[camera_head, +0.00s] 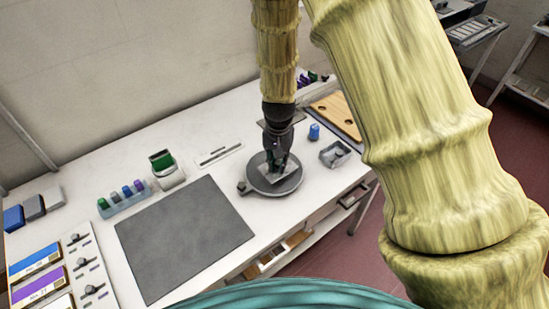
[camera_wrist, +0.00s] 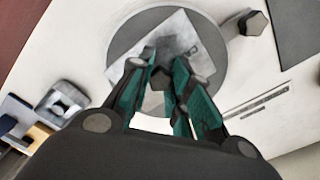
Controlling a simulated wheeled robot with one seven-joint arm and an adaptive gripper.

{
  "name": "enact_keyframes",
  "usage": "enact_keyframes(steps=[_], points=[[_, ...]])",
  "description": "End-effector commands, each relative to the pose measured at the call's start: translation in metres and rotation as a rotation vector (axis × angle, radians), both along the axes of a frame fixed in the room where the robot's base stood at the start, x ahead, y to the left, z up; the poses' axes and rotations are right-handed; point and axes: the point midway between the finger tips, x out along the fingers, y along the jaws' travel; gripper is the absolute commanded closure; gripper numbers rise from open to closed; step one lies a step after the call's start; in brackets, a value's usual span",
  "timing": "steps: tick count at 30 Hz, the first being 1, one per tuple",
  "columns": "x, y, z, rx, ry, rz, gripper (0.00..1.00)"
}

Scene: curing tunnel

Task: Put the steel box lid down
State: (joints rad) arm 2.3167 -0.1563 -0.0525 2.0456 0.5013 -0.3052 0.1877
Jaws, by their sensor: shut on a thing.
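The steel box lid (camera_wrist: 178,35) is a thin, pale grey square plate with a small knob. In the wrist view it lies over the round grey disc (camera_wrist: 122,45), and my gripper (camera_wrist: 160,75) is shut on its knob. In the head view my gripper (camera_head: 277,167) points down over the round disc (camera_head: 291,184), and the lid (camera_head: 268,179) shows partly beneath the fingers. I cannot tell whether the lid touches the disc or hangs just above it. An open steel box (camera_head: 335,154) stands on the table to the right of the disc.
A dark grey mat (camera_head: 185,240) lies left of the disc. A blue object (camera_head: 314,131) and a wooden board (camera_head: 338,112) are behind and right. A rack of coloured pieces (camera_head: 124,198) and a container (camera_head: 165,170) stand left. White table shows bare around the disc.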

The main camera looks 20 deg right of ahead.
Motion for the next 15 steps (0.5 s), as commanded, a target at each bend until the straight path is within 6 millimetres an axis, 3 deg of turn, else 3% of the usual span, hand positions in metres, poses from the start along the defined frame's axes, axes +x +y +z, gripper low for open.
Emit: enact_keyframes(steps=[6,15], points=[[0.027,0.001,-0.001,0.0,0.0,-0.001,1.0],[0.03,0.002,-0.015,0.001,0.004,-0.001,1.0]])
